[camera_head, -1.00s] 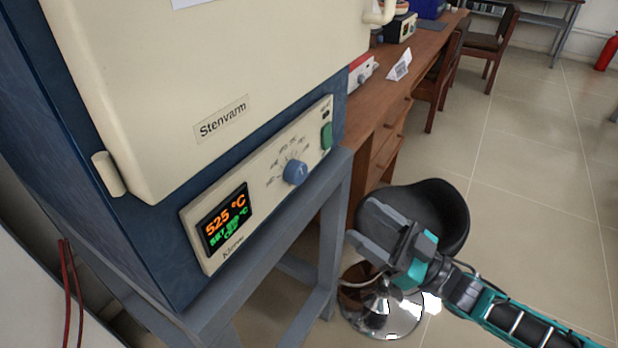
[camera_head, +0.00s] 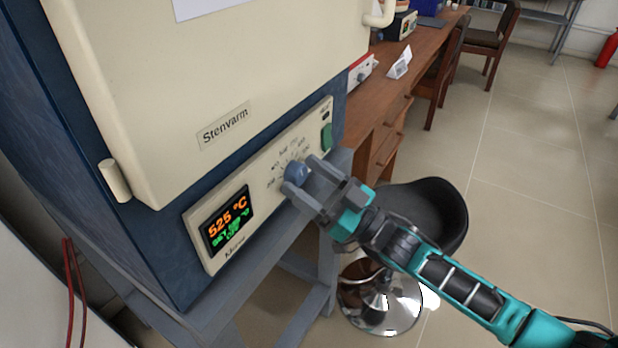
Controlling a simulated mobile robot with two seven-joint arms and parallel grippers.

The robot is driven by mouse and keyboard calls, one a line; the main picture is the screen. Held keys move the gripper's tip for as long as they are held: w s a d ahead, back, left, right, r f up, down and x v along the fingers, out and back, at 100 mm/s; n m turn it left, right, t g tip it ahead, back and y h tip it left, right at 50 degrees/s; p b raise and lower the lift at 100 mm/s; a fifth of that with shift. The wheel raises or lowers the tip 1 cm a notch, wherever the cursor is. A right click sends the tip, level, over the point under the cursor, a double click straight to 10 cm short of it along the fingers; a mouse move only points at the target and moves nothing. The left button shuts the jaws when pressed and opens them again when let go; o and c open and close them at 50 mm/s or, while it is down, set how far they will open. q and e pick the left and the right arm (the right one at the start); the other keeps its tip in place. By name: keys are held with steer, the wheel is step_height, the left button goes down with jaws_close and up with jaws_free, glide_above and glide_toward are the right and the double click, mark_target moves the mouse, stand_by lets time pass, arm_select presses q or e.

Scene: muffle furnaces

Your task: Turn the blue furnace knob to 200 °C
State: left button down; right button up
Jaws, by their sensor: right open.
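The furnace (camera_head: 262,60) has a cream door and a dark blue body, with a cream control panel below the door. The display (camera_head: 228,219) left of the knob reads 525 °C in orange, with smaller green text below. My right gripper (camera_head: 304,176) is open, with its two fingers on either side of the knob. I cannot tell if the fingers touch it. The gripper hides part of the dial and panel edge. My left gripper is not in view.
A green switch (camera_head: 326,137) is at the panel's right end. The furnace stands on a grey metal frame (camera_head: 235,292). A black stool (camera_head: 425,208) with a chrome base is behind my right arm. A wooden desk (camera_head: 405,95) runs back at the right.

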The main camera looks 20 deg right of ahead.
steer(key=shift+c, duration=0.4)
steer(key=c, duration=1)
steer(key=shift+n+g+y, duration=0.3)
steer(key=shift+n, duration=0.3)
steer(key=shift+n+g+y+b, duration=0.3)
steer(key=shift+n+g+y, duration=0.1)
steer(key=shift+n, duration=0.6)
steer(key=n+g, duration=0.1)
steer(key=n, duration=0.1)
steer(key=n+g+y, duration=0.1)
steer(key=n, duration=0.2)
steer(key=shift+w+d+b, duration=0.1)
steer(key=shift+b, duration=0.2)
steer(key=n+g, duration=0.2)
steer(key=n, duration=0.2)
steer(key=shift+r, duration=0.1)
steer(key=shift+n+g, duration=0.8)
steer(key=shift+n, duration=1.1)
